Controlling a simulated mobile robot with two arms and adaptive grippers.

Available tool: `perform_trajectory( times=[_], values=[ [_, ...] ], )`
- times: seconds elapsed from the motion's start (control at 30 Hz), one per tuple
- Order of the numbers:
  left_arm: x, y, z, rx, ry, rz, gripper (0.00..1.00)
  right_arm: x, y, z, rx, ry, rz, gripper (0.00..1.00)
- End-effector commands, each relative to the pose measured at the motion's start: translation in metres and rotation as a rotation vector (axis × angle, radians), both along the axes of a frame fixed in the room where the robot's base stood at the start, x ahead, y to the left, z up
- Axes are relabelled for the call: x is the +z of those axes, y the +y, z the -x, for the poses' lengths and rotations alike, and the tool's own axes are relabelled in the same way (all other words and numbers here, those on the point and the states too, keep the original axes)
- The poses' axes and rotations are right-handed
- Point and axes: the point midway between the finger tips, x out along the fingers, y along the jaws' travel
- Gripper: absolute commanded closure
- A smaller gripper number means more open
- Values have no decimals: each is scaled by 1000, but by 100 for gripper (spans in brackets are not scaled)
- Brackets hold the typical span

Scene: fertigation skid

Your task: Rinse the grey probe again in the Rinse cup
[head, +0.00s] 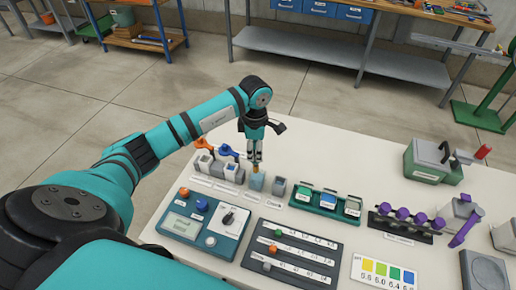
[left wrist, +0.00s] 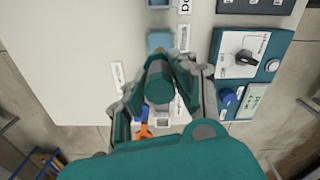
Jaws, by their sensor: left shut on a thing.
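My left gripper (head: 256,160) is shut on the grey probe (left wrist: 160,82), seen as a dark grey-green cylinder between the fingers in the left wrist view. The gripper points straight down over a light blue cup (head: 256,183) in a row of small cups. The cup also shows just beyond the fingers in the left wrist view (left wrist: 160,39). The probe's lower end is at or just above this cup; I cannot tell whether it is inside. The cup labels are too small to read surely, so I cannot confirm which is the Rinse cup. My right gripper is not in view.
An orange probe (head: 204,143) and a blue probe (head: 228,151) stand left of the gripper. A grey cup (head: 279,187) stands to the right, then a green rack (head: 325,204). A meter box (head: 203,222) with a knob lies in front. The bench behind is clear.

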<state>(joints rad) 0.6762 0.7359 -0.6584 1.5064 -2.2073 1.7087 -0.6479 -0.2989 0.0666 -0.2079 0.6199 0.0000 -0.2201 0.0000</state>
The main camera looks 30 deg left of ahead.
Motion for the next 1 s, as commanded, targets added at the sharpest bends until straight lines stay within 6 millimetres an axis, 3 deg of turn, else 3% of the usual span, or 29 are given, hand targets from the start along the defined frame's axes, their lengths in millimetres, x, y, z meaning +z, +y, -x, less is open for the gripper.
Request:
perform_trajectory(
  times=[0.6, 1.0],
  values=[
    [-62, 0, -1, 0, -1, 0, 100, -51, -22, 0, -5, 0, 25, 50],
    [-68, -1, 0, 0, -1, 0, 100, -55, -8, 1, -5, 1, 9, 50]
  ],
)
